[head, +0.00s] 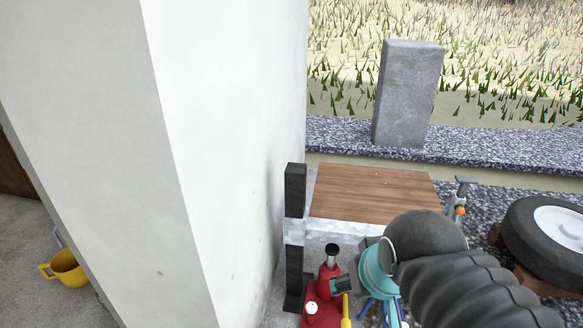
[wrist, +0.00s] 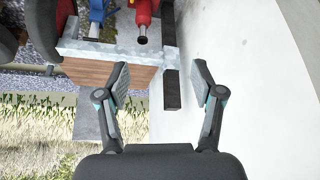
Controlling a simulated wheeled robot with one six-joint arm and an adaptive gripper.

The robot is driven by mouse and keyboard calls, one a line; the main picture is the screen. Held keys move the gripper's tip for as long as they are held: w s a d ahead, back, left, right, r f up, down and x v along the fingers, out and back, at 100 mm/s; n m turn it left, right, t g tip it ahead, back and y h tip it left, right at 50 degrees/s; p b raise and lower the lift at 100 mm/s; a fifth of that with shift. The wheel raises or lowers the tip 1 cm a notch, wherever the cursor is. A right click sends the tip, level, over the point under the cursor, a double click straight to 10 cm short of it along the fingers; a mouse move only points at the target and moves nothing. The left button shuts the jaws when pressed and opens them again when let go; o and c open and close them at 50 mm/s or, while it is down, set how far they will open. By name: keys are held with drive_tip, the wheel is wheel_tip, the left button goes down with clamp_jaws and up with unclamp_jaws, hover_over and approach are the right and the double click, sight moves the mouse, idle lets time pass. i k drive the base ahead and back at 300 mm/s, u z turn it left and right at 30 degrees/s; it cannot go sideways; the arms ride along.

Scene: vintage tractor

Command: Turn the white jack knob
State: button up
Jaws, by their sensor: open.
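A red jack (head: 328,280) stands on the ground beside the white wall in the head view, with a black-topped post. The white knob (head: 311,308) sits low on its left side. In the wrist view, part of the red jack (wrist: 143,14) shows at the top edge, with its grey ram end pointing down the picture; the white knob cannot be made out there. My gripper (wrist: 161,80) is open and empty, its two fingers spread wide. In the head view my arm covers much of the lower right, and the fingers cannot be clearly made out beside the jack.
A white wall (head: 225,130) rises close to the left of the jack. A wooden-topped bench (head: 370,192) with a dark post (head: 295,190) stands behind it. A blue stand (wrist: 97,14) is beside the jack.

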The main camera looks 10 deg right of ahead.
sight(311, 307)
drive_tip(key=z, duration=0.2)
drive_tip(key=k, duration=0.95)
drive_tip(key=u, duration=0.2)
